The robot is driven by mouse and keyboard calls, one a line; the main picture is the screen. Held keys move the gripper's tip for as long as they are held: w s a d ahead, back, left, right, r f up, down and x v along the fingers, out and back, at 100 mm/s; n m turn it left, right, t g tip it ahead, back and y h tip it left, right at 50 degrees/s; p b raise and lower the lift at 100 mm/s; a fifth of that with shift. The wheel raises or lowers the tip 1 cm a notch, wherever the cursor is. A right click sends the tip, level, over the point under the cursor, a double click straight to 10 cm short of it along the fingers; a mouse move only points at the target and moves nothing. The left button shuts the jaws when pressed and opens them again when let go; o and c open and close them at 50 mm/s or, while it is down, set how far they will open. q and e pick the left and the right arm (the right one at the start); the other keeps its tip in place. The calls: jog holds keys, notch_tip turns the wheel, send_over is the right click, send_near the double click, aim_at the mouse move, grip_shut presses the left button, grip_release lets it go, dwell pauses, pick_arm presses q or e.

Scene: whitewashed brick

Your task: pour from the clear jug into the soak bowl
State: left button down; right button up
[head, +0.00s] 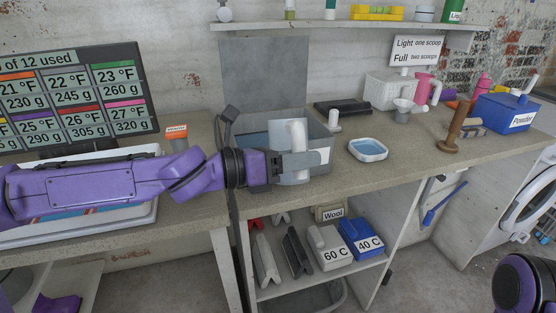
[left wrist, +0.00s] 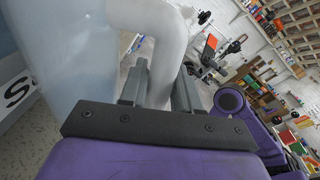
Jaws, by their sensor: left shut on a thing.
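My left gripper (head: 307,160) reaches in from the left and is shut on the handle of the clear jug (head: 299,136). In the left wrist view the pale, translucent jug (left wrist: 75,50) looms close at the left, its handle (left wrist: 160,50) between the two fingers. The jug looks roughly upright, in front of or over a grey-blue open tub (head: 262,140) whose white label is mostly covered. A label starting with "S" (left wrist: 18,92) shows beside the jug in the wrist view; I take the tub for the soak bowl. No stream of liquid shows. My right gripper is out of view.
A small white dish (head: 368,149) with blue liquid stands right of the tub. Farther right are a brown wooden stand (head: 453,130) and a blue powder box (head: 503,113). A shelf (head: 345,26) runs above. The counter front right of the dish is clear.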

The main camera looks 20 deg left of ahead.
aim_at(297, 141)
pick_arm(q)
jog(key=shift+w+a+f+m+t+b, duration=0.15)
jog(key=shift+f+b, duration=0.4)
jog(key=shift+f, duration=0.05)
jog(key=shift+w+a+f+m+t+b, duration=0.1)
jog(key=shift+f+m+t+b, duration=0.05)
jog(key=shift+f+b, duration=0.4)
jog(key=shift+r, duration=0.15)
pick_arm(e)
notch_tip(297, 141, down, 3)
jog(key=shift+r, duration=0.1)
pick_arm(q)
jog(key=shift+r, duration=0.1)
notch_tip(297, 141, up, 2)
jog(key=p, duration=0.2)
jog(key=shift+w+r+p, duration=0.1)
jog(key=shift+p, duration=0.3)
jog(key=r+p, duration=0.2)
jog(key=shift+w+a+r+p, duration=0.2)
jog(key=shift+r+p, duration=0.15)
jog(key=shift+p, duration=0.05)
jog(key=shift+f, duration=0.1)
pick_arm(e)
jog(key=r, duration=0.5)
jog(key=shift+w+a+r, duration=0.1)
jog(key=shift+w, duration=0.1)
